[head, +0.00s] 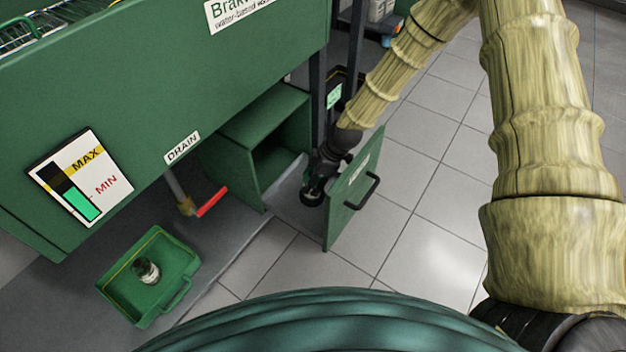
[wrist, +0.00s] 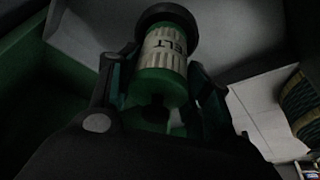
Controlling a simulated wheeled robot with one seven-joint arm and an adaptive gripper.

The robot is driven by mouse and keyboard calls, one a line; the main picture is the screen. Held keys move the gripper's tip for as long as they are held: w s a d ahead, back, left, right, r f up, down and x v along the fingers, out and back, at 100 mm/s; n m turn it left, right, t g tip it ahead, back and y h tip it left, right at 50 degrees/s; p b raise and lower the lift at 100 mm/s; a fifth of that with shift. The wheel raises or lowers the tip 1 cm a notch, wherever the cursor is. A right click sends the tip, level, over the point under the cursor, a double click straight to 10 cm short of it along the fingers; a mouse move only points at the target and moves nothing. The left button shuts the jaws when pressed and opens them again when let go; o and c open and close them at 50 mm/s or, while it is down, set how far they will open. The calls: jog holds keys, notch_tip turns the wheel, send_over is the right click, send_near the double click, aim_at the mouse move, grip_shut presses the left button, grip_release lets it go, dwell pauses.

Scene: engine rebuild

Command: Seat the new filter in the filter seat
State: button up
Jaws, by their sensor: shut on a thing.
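My gripper (head: 313,192) is low beside the open green cabinet (head: 262,122), between its opening and its swung-out door (head: 352,198). In the wrist view my gripper (wrist: 158,88) is shut on the new filter (wrist: 164,52), a ribbed cylinder with a green lower end and a pale band with dark lettering. A wide dark round part (wrist: 168,17) is at the filter's far end. I cannot tell whether it is the filter's own cap or the filter seat. In the head view my gripper and the door largely hide the filter, and I cannot make out the seat.
A green tray (head: 113,284) on the floor holds a small jar-like or filter-like item (head: 146,270). A drain valve with a red handle (head: 212,202) hangs under the green washer tank (head: 240,85). The door's black handle (head: 364,192) sticks outward. Tiled floor right of the door is clear.

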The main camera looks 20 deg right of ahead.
jog(key=shift+f, duration=0.55)
jog(key=o, duration=0.8)
jog(key=shift+p+v, duration=4.55)
jog(key=shift+v, duration=0.95)
jog(key=shift+r, duration=0.1)
